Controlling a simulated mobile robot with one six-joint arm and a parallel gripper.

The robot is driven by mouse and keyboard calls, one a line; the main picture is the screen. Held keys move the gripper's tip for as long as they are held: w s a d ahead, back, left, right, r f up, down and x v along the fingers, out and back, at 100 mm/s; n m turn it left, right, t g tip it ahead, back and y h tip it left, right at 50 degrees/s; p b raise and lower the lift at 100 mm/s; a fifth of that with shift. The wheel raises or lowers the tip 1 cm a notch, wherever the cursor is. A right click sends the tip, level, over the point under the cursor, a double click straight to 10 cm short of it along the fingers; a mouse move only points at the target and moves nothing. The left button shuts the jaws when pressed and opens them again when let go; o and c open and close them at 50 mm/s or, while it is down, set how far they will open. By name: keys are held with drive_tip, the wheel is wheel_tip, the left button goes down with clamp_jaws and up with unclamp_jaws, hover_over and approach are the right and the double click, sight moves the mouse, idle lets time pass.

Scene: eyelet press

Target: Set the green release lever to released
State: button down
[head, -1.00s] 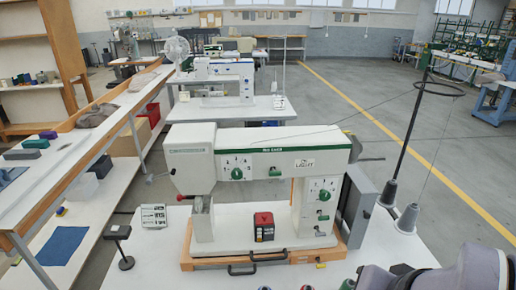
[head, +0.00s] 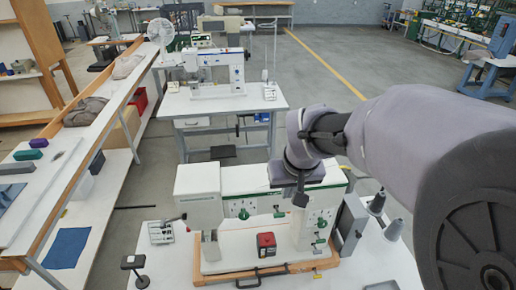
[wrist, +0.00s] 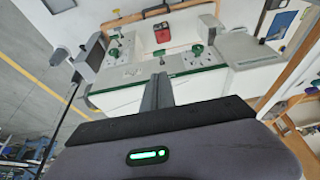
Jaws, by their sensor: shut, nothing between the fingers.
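The white eyelet press (head: 198,186) stands on the table with several green controls on its front. A green knob (head: 243,214) is on the left dial and a green lever-like piece (head: 278,212) is to its right. Another green control (head: 321,223) and a small green piece (head: 319,241) sit on the right panel. I cannot tell which is the release lever or how it is set. My gripper (head: 301,199) is above the right half of the press, hiding part of its top. In the wrist view its fingers (wrist: 158,90) are together and empty, over the press's green-edged top.
A red box (head: 266,244) sits on the press base. A black stand (head: 133,268) and a small display panel (head: 160,232) are at left. Thread cones (head: 394,230) stand at right. Another machine table (head: 220,103) is behind.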

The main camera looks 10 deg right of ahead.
sight(279, 215)
drive_tip(key=x, duration=1.3)
drive_tip(key=shift+s+f+b, duration=0.1)
drive_tip(key=shift+f+b, duration=0.25)
drive_tip(key=shift+f, duration=0.15)
drive_tip(key=shift+b, duration=0.3)
drive_tip(key=shift+s+f+b, duration=0.1)
drive_tip(key=shift+f+b, duration=0.2)
drive_tip(key=shift+b, duration=0.2)
drive_tip(key=shift+s+t+b, duration=0.15)
drive_tip(key=shift+t+b, duration=0.25)
drive_tip(key=shift+b, duration=0.45)
drive_tip(key=shift+f, duration=0.1)
